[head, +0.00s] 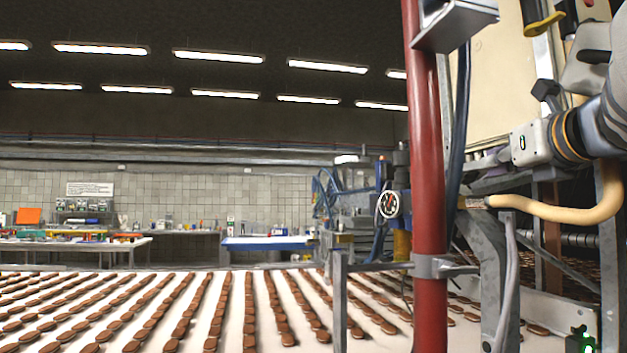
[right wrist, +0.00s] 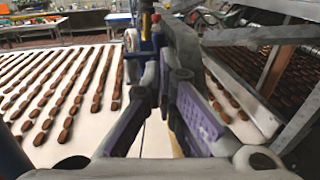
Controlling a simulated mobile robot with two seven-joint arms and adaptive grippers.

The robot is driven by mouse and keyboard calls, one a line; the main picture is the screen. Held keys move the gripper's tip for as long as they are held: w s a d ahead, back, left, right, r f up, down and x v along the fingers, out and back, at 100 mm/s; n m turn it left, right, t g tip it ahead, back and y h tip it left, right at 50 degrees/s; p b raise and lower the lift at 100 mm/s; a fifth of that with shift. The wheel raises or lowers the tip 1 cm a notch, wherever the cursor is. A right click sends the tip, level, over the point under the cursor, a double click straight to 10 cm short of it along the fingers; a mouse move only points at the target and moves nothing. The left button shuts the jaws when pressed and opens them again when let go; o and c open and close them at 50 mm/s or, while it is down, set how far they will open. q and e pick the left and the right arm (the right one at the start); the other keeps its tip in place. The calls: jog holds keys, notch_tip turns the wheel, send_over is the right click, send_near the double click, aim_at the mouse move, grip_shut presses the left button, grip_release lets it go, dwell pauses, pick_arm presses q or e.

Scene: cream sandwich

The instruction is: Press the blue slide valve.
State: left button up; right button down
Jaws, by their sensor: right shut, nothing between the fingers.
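A small blue part (head: 386,186), which looks like the blue slide valve, sits just above a round gauge (head: 388,205) left of the red pipe. In the right wrist view a blue part (right wrist: 147,22) shows beyond the fingertips, beside the round gauge (right wrist: 131,40); I cannot tell its exact shape. In the right wrist view my right gripper (right wrist: 166,84) is shut and empty. My left gripper is out of view.
A vertical red pipe (head: 428,180) stands between my right gripper and the gauge. A cream hose (head: 550,212) hangs below the arm. Grey metal frames (head: 493,275) stand at the right. A white conveyor (head: 235,310) carries rows of brown biscuits. Workbenches (head: 270,243) stand behind.

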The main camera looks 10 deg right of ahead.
aim_at(453, 172)
jog(key=w, duration=0.6)
jog(key=w+d, duration=0.1)
jog(key=w, duration=0.3)
jog(key=shift+f, duration=0.1)
jog(key=shift+a, duration=0.1)
jog(key=shift+w+f, duration=0.1)
jog(key=shift+w, duration=1.5)
jog(key=shift+s+a, duration=0.1)
